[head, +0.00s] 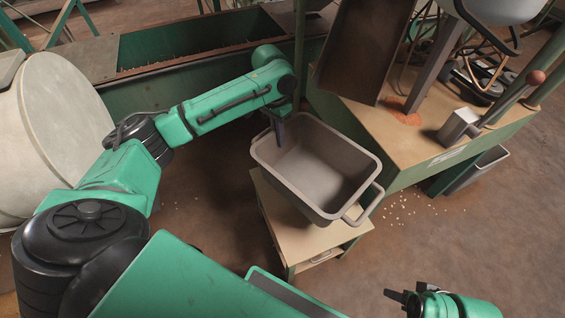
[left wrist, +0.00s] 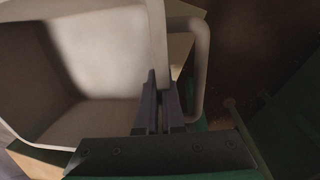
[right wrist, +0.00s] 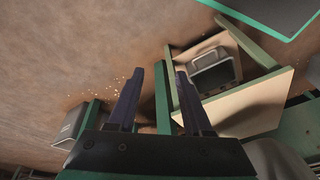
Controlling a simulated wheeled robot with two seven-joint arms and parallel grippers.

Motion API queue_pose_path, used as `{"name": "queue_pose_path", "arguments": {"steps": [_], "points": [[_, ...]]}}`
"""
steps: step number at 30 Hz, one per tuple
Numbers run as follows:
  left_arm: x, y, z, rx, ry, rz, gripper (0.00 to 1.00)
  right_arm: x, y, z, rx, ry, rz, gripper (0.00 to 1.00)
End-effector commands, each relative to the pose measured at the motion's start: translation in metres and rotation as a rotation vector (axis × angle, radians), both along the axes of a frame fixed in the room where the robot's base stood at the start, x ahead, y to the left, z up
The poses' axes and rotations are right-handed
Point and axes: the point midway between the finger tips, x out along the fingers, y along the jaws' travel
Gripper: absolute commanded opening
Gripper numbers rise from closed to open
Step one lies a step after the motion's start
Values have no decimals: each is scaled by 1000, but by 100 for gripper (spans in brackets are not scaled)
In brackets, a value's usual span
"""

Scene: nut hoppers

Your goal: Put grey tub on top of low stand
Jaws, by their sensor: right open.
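The grey tub (head: 318,172) is an open rectangular bin with a loop handle at its near right end. It appears upright and empty, over the wooden top of the low stand (head: 313,238); I cannot tell whether it rests on the top or hangs just above it. My left gripper (head: 279,132) is at the tub's far left rim. In the left wrist view its fingers (left wrist: 160,98) are close together on the tub's wall (left wrist: 155,35), beside a handle. My right gripper (head: 402,296) is open and empty, low at the right, apart from the tub.
A wooden-topped bench (head: 415,135) with machinery stands right of the tub. A green trough (head: 200,60) lies behind, and a large pale drum (head: 55,125) at the left. Nuts (head: 400,207) are scattered on the floor. The floor right of the stand is mostly clear.

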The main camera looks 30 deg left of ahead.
Motion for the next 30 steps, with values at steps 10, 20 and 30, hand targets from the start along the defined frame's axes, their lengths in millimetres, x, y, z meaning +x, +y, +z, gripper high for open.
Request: {"name": "queue_pose_path", "arguments": {"steps": [10, 20, 30], "points": [[0, 0, -57, -2, -2, 0, 0, 33, 48, -39, 146, -241, 38, 50], [1, 0, -88, -1, -4, -1, 0, 46, 78, -54, 249, -391, 39, 50], [0, 0, -90, 1, 0, -1, 32, 46, 75, -52, 239, -378, 39, 50]]}}
